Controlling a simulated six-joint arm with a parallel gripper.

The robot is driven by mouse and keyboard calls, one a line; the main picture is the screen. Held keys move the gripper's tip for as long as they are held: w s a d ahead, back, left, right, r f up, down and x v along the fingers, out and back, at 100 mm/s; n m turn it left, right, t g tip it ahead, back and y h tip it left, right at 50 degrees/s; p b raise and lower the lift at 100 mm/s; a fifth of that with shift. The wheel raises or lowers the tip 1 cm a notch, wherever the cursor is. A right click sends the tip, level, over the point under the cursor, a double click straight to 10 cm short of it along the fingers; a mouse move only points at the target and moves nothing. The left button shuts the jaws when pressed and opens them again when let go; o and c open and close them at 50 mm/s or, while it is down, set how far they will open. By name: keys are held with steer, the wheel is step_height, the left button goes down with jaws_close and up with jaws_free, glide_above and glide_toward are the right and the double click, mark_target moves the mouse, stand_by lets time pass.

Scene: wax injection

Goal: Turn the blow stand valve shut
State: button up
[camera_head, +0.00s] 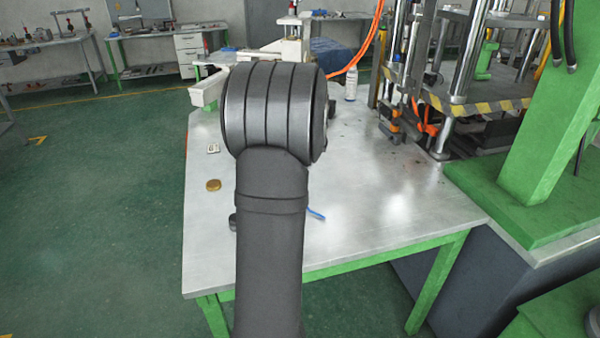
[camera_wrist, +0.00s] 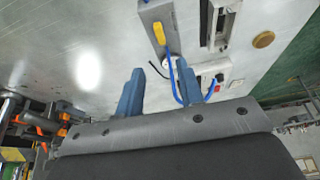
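The blow stand (camera_wrist: 158,12) is a grey block at the top of the wrist view, with a yellow valve handle (camera_wrist: 159,33) on its end. A blue hose (camera_wrist: 172,70) curves from near the handle down behind my fingers. My gripper (camera_wrist: 160,86) has two blue fingers set apart, with nothing held between them. The yellow handle shows beyond the fingertips, apart from them. In the head view my dark arm hides the stand and my gripper; only a short bit of blue hose (camera_head: 316,214) shows to its right.
A metal table (camera_head: 380,210) with green legs lies below, its right part mostly clear. A brass disc (camera_head: 213,185) lies near its left edge. A white bottle (camera_head: 351,83) stands at the back. A press with striped yellow-black edging (camera_head: 480,106) and an orange hose (camera_head: 365,52) are behind right.

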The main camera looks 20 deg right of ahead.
steer(key=v, duration=0.5)
steer(key=shift+s+r, duration=0.1)
steer(key=shift+r, duration=0.2)
steer(key=x, duration=1.7)
steer(key=shift+f, duration=0.3)
